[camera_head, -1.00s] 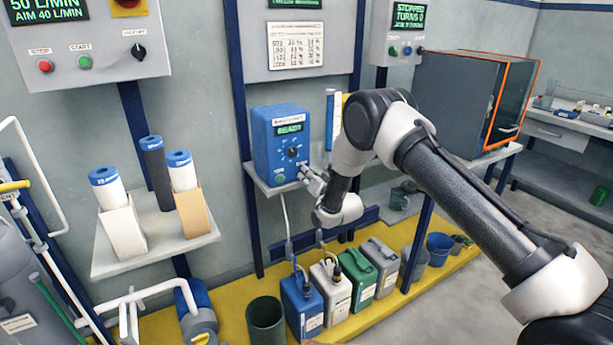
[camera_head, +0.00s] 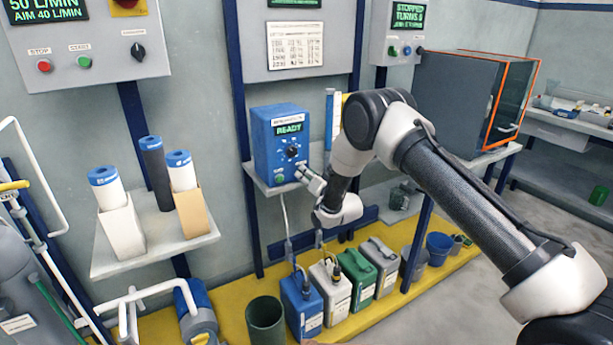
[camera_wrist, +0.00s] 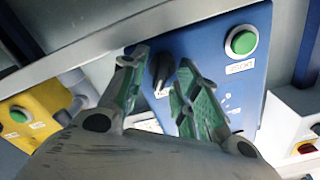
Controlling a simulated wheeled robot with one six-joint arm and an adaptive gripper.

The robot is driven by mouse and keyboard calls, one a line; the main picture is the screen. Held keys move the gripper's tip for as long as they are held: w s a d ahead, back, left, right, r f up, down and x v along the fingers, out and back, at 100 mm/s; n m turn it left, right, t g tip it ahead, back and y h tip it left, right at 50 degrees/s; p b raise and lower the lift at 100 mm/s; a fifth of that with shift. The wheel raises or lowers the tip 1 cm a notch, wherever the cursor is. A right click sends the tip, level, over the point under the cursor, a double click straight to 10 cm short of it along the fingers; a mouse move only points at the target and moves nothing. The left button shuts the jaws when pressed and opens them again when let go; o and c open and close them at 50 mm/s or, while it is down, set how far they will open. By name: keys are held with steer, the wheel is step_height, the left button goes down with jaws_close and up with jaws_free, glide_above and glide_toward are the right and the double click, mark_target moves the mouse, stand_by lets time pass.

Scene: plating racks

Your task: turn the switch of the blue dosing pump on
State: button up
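The blue dosing pump (camera_head: 272,150) sits on a shelf against the wall, its display reading READY. Its front has a black rotary switch (camera_head: 292,151) and a green button (camera_head: 280,178) below. In the wrist view the blue pump face (camera_wrist: 215,50) fills the middle, with the black switch (camera_wrist: 160,72) and the green button (camera_wrist: 241,41). My gripper (camera_head: 300,168) is close in front of the pump. In the wrist view my gripper (camera_wrist: 160,75) is open, with the switch showing between its two green-padded fingertips. I cannot tell whether either finger touches it.
Below stand a blue canister (camera_head: 302,308) and several other canisters on a yellow strip (camera_head: 240,318). A shelf with filter cartridges (camera_head: 155,240) is at left. A grey cabinet with an orange-edged door (camera_head: 460,100) is at right.

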steer(key=v, duration=1.2)
